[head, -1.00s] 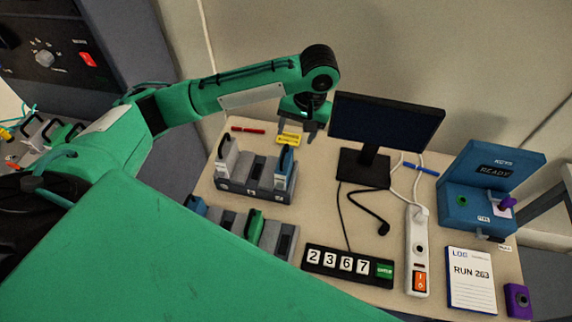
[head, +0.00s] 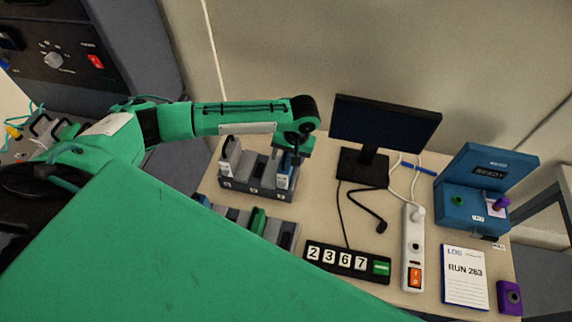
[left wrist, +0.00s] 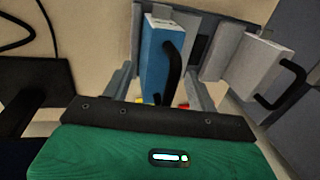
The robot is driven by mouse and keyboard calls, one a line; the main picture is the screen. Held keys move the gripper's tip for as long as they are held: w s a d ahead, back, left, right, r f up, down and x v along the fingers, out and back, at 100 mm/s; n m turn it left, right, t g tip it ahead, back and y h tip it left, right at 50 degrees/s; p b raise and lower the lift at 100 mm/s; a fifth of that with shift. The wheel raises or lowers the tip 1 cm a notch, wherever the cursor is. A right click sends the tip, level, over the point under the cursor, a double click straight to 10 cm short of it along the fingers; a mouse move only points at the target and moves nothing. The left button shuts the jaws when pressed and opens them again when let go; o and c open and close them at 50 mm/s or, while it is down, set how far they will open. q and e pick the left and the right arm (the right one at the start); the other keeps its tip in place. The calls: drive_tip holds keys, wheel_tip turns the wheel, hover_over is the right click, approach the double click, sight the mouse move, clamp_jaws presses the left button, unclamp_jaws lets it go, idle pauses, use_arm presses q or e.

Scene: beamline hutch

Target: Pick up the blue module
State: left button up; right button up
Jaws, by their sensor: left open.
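The blue module (head: 283,178) stands in the right slot of the grey back rack (head: 254,187), with its upper part partly hidden by my left gripper (head: 296,151). In the left wrist view the blue module (left wrist: 153,62) shows its blue side, pale end and black loop handle. My left gripper (left wrist: 161,88) is open, with one finger on each side of the blue module in that view. I cannot tell whether the fingers touch it. My right gripper is not in view.
A white module (head: 231,156) stands in the rack's left slot. The monitor (head: 384,125) stands close on the right of the gripper. A front rack (head: 287,234) holds a green module (head: 258,220). Number display (head: 348,261), power strip (head: 412,250) and blue key box (head: 472,190) are further right.

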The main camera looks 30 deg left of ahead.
use_arm(q)
drive_tip(key=c, duration=1)
drive_tip(key=shift+c, duration=0.8)
drive_tip(key=shift+r, duration=0.1)
